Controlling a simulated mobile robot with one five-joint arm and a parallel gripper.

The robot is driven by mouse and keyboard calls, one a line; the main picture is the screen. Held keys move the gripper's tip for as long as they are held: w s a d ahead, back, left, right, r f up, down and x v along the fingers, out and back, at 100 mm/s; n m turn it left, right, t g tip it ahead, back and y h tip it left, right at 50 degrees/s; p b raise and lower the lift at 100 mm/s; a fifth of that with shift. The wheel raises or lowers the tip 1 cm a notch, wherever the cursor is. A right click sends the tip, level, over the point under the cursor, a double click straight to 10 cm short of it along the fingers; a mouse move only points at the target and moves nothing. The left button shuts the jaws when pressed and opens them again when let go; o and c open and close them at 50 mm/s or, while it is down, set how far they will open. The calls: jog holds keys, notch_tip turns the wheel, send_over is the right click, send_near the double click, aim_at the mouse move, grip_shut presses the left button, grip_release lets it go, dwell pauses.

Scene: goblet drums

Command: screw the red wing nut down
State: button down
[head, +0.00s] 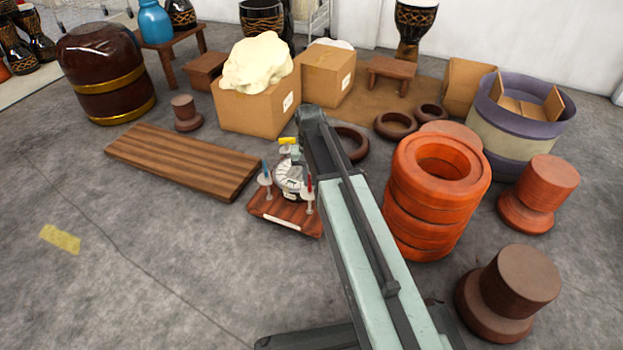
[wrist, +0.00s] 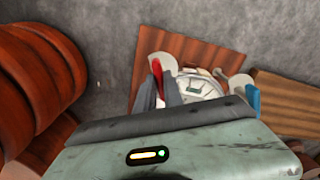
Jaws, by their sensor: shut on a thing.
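The red wing nut (head: 309,184) is on the right side of a small reddish-brown wooden base (head: 285,213), above a pale round washer-like piece. In the wrist view the red wing nut (wrist: 157,80) stands upright at the tips of my gripper (wrist: 164,86), which is shut on it. The fingers hide part of it, and its thread is hidden. A blue wing nut (head: 264,168) stands on the base's left side; it also shows in the wrist view (wrist: 252,97). A yellow piece (head: 288,141) is at the back. A pale round dial-like part (wrist: 199,85) sits between them.
A stack of orange rings (head: 437,190) stands close to the right of my arm. A wooden plank (head: 182,160) lies on the floor to the left. Cardboard boxes (head: 256,107) and dark rings (head: 395,124) are behind.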

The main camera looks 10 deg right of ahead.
aim_at(310, 180)
jog(key=m, duration=0.4)
jog(key=shift+a, duration=0.1)
jog(key=shift+w+m, duration=0.1)
jog(key=shift+m, duration=1.6)
jog(key=shift+d, duration=0.2)
jog(key=c, duration=1.5)
grip_release()
jog(key=shift+o, duration=0.2)
jog(key=shift+r, duration=0.1)
notch_tip(310, 180, up, 8)
jog(key=p, duration=0.8)
jog(key=shift+f, duration=0.2)
